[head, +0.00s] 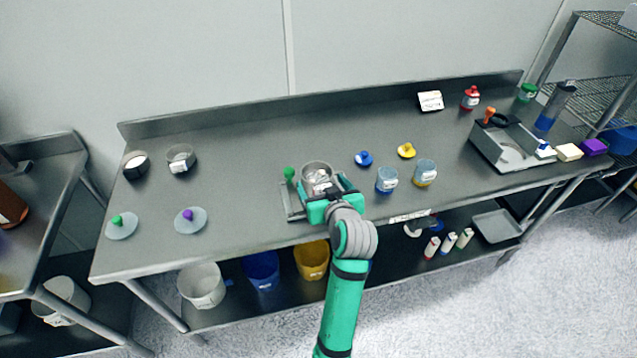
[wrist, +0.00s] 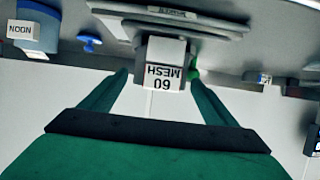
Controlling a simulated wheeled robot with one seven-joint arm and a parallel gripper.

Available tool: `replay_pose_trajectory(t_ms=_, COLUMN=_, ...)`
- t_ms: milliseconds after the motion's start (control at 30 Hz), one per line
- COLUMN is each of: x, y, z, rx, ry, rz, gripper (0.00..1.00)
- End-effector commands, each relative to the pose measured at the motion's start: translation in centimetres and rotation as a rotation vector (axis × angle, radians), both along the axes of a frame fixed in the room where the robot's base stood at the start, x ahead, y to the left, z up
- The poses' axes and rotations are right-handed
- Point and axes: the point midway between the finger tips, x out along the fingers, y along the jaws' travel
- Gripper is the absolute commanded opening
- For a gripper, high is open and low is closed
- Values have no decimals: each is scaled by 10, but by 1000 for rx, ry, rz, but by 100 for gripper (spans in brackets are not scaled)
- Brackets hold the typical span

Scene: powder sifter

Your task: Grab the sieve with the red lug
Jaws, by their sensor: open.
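A round metal sieve (head: 318,171) stands at the front middle of the table, right in front of my gripper (head: 330,188). In the wrist view, a grey block with an upside-down "60 MESH" label (wrist: 165,77) sits between the two green fingers of my gripper (wrist: 160,82). The fingers are open, one on each side, with gaps to the block. Another round sieve (head: 181,158) with a white label stands at the back left. I cannot make out a red lug on either sieve.
A green knob (head: 289,173) stands left of the near sieve. Blue (head: 364,158) and yellow (head: 406,150) knobbed pieces and two jars, blue (head: 387,179) and yellow-filled (head: 425,172), stand to the right. Lids with green (head: 121,226) and purple (head: 190,220) knobs lie left.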

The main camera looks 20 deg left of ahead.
Motion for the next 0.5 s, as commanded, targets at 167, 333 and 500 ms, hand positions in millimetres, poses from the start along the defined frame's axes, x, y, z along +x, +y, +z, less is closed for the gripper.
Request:
replay_pose_trajectory(t_ms=167, x=0, y=0, z=0, rx=0, ry=0, rz=0, gripper=79)
replay_pose_trajectory(t_ms=333, x=0, y=0, z=0, rx=0, ry=0, rz=0, gripper=38)
replay_pose_trajectory(t_ms=500, x=0, y=0, z=0, rx=0, ry=0, rz=0, gripper=26)
